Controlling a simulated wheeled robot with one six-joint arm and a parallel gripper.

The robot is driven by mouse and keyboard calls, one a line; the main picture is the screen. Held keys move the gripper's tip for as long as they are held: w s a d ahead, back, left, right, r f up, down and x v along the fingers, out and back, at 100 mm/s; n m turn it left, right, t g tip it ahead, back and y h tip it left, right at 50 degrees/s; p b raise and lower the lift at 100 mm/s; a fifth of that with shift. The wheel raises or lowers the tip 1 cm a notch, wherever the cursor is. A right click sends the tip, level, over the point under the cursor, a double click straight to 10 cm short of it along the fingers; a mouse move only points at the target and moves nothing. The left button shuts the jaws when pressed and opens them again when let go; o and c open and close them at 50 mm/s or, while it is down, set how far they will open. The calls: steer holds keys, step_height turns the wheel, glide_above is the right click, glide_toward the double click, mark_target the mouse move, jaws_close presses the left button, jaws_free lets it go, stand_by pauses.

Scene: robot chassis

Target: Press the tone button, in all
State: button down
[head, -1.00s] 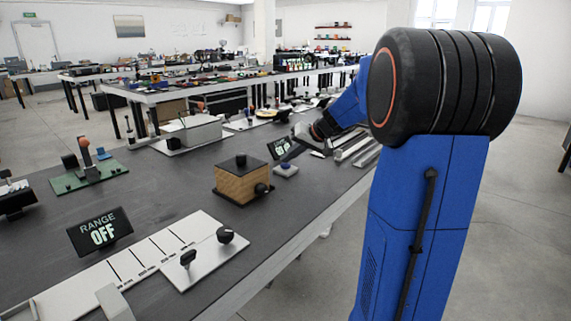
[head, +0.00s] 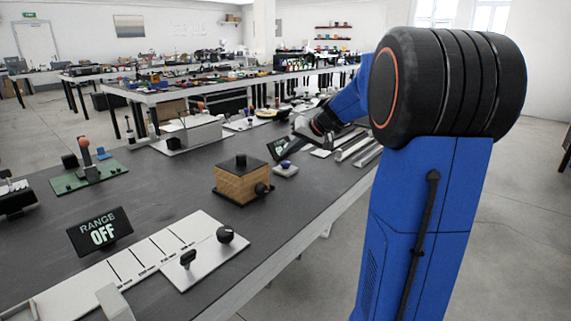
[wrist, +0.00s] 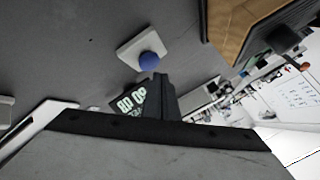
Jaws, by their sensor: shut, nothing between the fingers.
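A blue button on a pale square base (head: 286,170) sits on the dark bench, to the right of a wooden box. In the wrist view the blue button (wrist: 149,60) shows clearly on its base, just beyond my fingertips. A small dark display (head: 276,147) with pale characters stands behind the button. It also shows in the wrist view (wrist: 130,101), turned and partly hidden by my fingers; I cannot read it surely. My gripper (head: 287,157) is shut and empty, reaching over the display close to the button. In the wrist view my fingertips (wrist: 160,78) appear beside the button; contact cannot be told.
The wooden box (head: 242,181) has a black top knob and a side knob. A "RANGE OFF" display (head: 100,232) and a pale panel with knobs (head: 205,262) stand in front. Pale rails (head: 352,147) lie right of the gripper. Bare bench lies around the button.

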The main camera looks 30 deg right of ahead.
mark_target(289, 163)
steer(key=shift+r, duration=0.15)
steer(key=shift+r, duration=2.35)
